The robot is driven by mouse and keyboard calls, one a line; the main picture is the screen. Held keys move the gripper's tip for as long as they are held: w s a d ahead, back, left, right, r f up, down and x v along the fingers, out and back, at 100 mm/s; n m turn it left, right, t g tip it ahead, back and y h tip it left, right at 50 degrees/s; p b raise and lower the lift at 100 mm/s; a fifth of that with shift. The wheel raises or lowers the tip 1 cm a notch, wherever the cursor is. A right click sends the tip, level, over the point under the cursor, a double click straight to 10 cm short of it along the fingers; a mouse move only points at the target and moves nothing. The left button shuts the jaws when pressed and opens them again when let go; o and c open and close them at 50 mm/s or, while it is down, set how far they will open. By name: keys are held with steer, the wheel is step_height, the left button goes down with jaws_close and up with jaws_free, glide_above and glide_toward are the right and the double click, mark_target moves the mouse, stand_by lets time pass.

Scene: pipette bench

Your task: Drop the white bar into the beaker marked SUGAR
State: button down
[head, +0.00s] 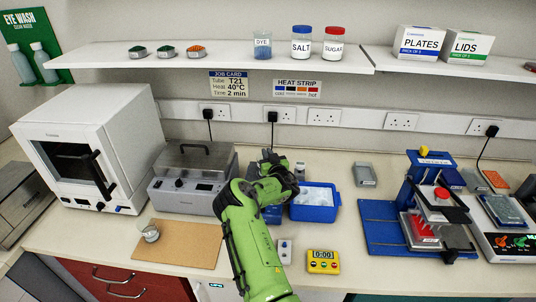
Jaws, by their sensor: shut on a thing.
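My green arm reaches up from the bottom centre, and my gripper (272,168) is at its far end, over the worktop between the grey bench unit and the blue tray. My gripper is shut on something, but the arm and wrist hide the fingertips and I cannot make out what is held. No white bar can be clearly told in this view. The word SUGAR is on a red-lidded jar (333,45) on the shelf, right of the SALT jar (301,43).
The blue tray (334,212) with pale contents is just right of my gripper. The grey bench unit (180,196) is left, the yellow timer (323,262) in front. A blue press (378,240) stands right. The tan mat (190,252) is mostly bare.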

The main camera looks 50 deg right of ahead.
steer(key=c, duration=1.1)
jaws_free()
steer(key=shift+w+r, duration=0.1)
steer(key=shift+c, duration=0.2)
steer(key=f+p+v, duration=0.1)
steer(key=p+v, duration=0.2)
steer(key=v, duration=1.2)
steer(key=shift+s+a+r, duration=0.2)
steer(key=shift+s+r, duration=0.2)
steer(key=shift+r, duration=0.15)
